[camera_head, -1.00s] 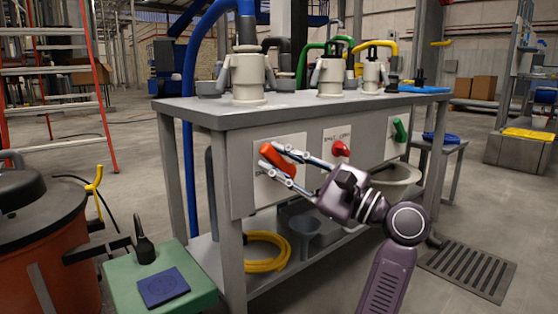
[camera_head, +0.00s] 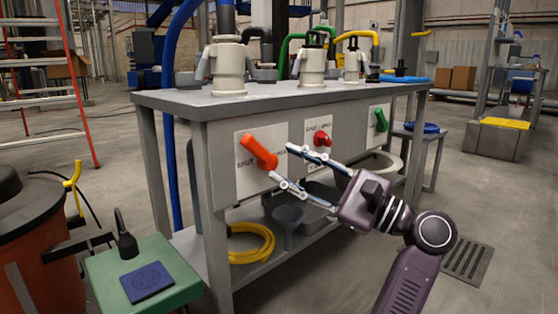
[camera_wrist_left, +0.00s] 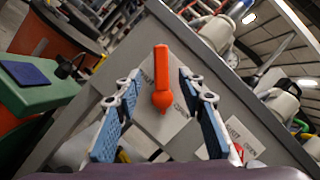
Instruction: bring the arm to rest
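My left gripper (camera_head: 281,162) is open and empty in front of the bench's front panel. Its fingertips are just to the right of the orange handle (camera_head: 258,150), apart from it. The handle slants from upper left to lower right on a white plate marked SHUT. In the left wrist view the handle (camera_wrist_left: 162,80) lies ahead, in the gap between the two spread blue-padded fingers (camera_wrist_left: 155,110). The arm reaches in from the lower right of the head view. My right gripper is not in view.
The bench (camera_head: 180,105) also carries a red handle (camera_head: 322,139) and a green handle (camera_head: 381,120). A yellow hose (camera_head: 250,243) and a grey funnel (camera_head: 287,220) are on its lower shelf. A green stand (camera_head: 175,262) is at lower left.

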